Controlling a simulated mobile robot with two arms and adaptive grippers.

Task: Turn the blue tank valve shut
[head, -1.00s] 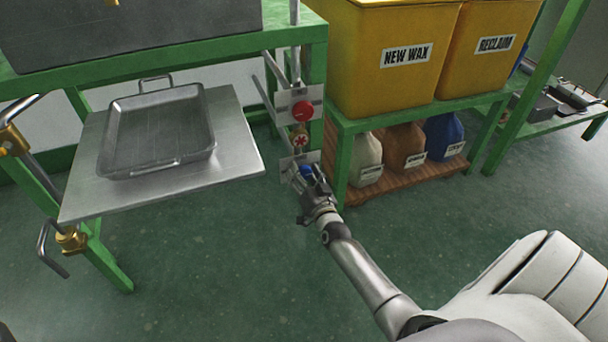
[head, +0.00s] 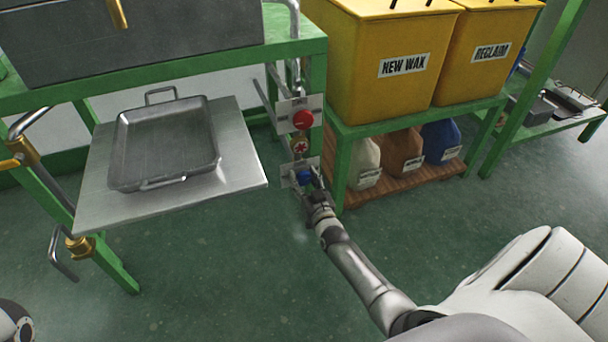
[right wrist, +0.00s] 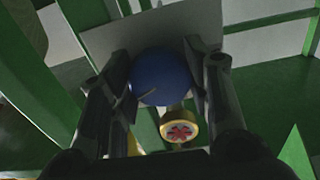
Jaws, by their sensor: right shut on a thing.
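The blue valve knob (head: 304,176) sits on a small plate low on the pipe beside the green bench leg. In the right wrist view the round blue knob (right wrist: 160,77) lies between the two dark fingers. My right gripper (head: 308,182) is shut on it, with a finger on each side. The gripper hides part of the knob in the head view. Above it on the same pipe are a brass fitting with a red star mark (head: 300,145) and a red knob (head: 303,120). The brass fitting also shows in the right wrist view (right wrist: 179,128). My left gripper is not in view.
A metal tray (head: 165,143) rests on a steel shelf (head: 240,172) to the left. Green floor in front is clear.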

